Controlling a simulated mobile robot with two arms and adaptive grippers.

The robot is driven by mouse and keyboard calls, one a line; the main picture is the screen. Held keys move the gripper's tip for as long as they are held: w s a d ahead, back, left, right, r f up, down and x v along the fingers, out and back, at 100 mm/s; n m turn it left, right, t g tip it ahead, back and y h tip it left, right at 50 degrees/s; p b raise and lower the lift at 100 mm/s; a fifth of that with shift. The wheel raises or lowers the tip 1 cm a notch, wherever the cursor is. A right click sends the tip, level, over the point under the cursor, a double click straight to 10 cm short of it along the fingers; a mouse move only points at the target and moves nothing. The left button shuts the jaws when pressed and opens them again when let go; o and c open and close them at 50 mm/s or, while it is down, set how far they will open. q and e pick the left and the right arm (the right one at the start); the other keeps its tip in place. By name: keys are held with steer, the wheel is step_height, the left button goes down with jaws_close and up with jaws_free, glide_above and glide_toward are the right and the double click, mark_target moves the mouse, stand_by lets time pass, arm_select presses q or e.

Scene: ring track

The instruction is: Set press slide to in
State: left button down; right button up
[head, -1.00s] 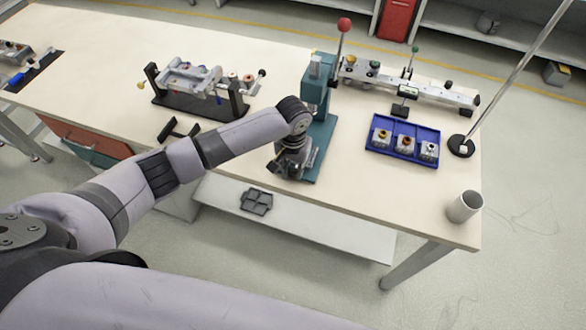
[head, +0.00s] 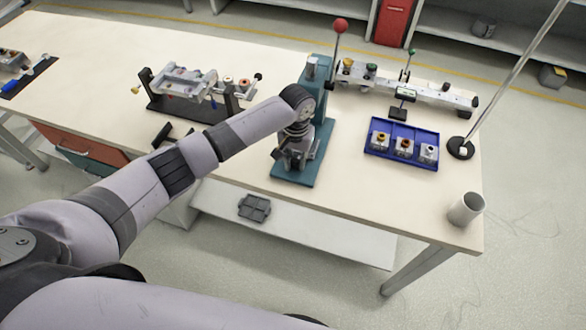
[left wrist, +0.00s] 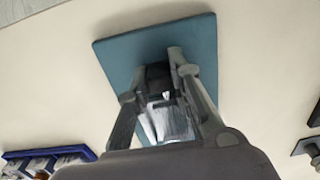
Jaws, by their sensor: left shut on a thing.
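The press is a teal stand (head: 318,80) with a flat base plate (head: 300,177) and a lever with a red ball (head: 340,26). It stands near the middle of the table. My left gripper (head: 294,160) is low over the base plate, in front of the column. In the left wrist view, its fingers (left wrist: 158,70) are shut on a small dark part, seemingly the press slide (left wrist: 157,73), above the teal plate (left wrist: 112,58). The wrist and fingers hide most of the slide, so its exact position cannot be told. My right gripper is not in view.
A blue tray (head: 402,161) with three fittings lies right of the press, before a long rail fixture (head: 430,91). A grey cup (head: 466,208) and a rod stand (head: 460,148) are at the right edge. A clamp fixture (head: 185,85) stands left.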

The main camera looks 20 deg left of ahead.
arm_select(q)
steer(key=shift+s, duration=0.1)
steer(key=c, duration=1.4)
jaws_free()
steer(key=shift+c, duration=0.2)
step_height(320, 180, up, 12)
